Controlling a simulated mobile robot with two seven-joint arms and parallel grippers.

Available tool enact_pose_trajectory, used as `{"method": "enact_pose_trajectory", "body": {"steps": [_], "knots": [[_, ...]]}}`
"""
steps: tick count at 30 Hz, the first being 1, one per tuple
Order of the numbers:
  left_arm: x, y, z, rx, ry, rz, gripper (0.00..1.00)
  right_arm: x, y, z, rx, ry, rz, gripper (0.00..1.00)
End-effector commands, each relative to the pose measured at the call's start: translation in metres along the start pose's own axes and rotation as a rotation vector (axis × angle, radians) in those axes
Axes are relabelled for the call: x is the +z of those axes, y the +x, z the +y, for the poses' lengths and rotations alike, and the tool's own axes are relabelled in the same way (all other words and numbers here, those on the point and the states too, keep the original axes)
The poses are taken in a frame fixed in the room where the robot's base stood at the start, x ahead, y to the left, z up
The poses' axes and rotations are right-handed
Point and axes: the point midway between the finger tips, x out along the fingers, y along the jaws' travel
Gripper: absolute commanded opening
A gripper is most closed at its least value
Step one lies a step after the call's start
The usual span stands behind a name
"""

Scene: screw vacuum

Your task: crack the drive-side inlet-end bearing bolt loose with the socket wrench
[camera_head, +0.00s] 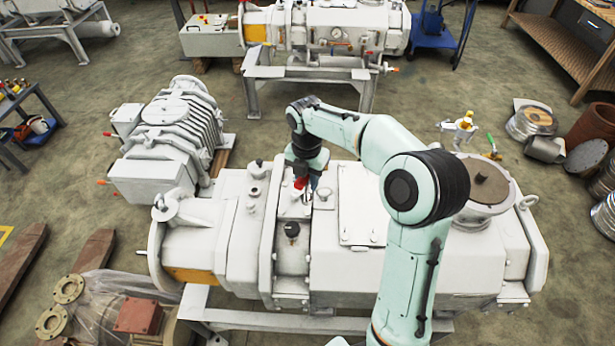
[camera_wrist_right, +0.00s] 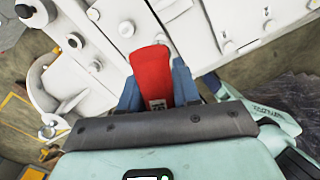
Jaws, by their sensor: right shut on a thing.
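The large white screw vacuum pump (camera_head: 375,270) lies across the foreground on a pale stand. My right gripper (camera_head: 307,178) reaches down over its top, left of the flat cover plate. It is shut on the red handle of the socket wrench (camera_head: 299,183). In the right wrist view the red wrench handle (camera_wrist_right: 152,72) sits between the blue fingers of the right gripper (camera_wrist_right: 157,92) and points toward the pump's white casing (camera_wrist_right: 200,35). The wrench's socket end and the bearing bolt cannot be made out. My left gripper is out of view.
A ribbed white machine (camera_head: 165,140) stands close at the back left. Another pump (camera_head: 345,30) rests on a stand behind. A round flanged port (camera_head: 480,185) rises at the pump's right end. Pallet boards and flanges (camera_head: 68,288) lie at the front left. Open floor lies behind.

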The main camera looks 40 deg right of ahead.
Motion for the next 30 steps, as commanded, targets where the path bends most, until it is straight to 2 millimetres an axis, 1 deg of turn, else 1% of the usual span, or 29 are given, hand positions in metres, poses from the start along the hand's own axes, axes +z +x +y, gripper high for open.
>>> {"method": "enact_pose_trajectory", "body": {"steps": [1, 18, 23, 30], "knots": [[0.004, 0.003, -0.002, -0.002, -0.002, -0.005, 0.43, -0.001, 0.006, -0.001, -0.004, 0.000, 0.002, 0.00], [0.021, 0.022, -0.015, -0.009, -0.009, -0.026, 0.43, -0.001, 0.049, -0.001, -0.003, 0.000, 0.001, 0.00], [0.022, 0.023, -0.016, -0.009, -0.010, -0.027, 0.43, -0.001, 0.052, -0.001, -0.002, 0.001, 0.001, 0.00], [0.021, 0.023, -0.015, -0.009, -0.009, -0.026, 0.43, -0.001, 0.052, 0.000, -0.001, 0.001, 0.000, 0.00]]}}
